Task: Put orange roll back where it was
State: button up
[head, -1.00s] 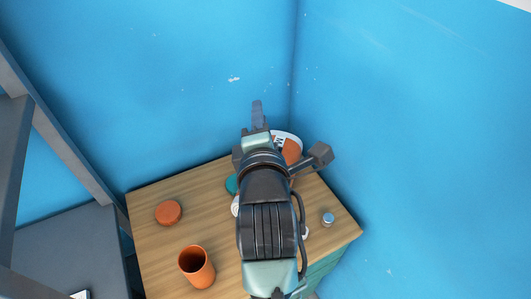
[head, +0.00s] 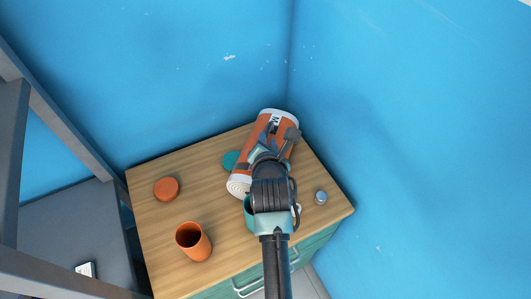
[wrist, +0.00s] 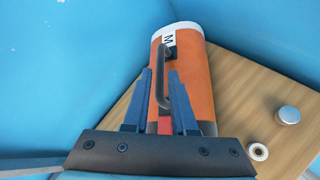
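The orange roll (head: 254,150), with white ends and a white label marked M, lies slanted at the back corner of the wooden top. Its spiral white end faces the front left. It fills the middle of the wrist view (wrist: 195,75), where a dark handle (wrist: 163,85) stands along it. My gripper (head: 270,134) is over the roll. In the wrist view my gripper (wrist: 160,72) has its fingers apart, one on each side of the handle. Whether they touch the handle I cannot tell. My wrist hides part of the roll in the head view.
The wooden top (head: 222,205) sits on a teal drawer unit. An orange disc (head: 166,188), an orange cup (head: 192,241), a teal piece (head: 231,160) and a silver cap (head: 320,197) are on it. Blue walls stand close behind and right. A grey frame is at the left.

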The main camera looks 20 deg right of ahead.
jog(key=shift+a+f+p+x, duration=0.1)
jog(key=shift+p+x, duration=0.1)
jog(key=shift+x, duration=1.3)
jog(key=shift+a+f+p+x, duration=0.1)
jog(key=shift+f+p+x, duration=0.05)
jog(key=shift+x, duration=1.4)
jog(key=shift+s, duration=0.1)
jog(key=shift+c, duration=0.3)
grip_shut()
jog(key=shift+r, duration=0.15)
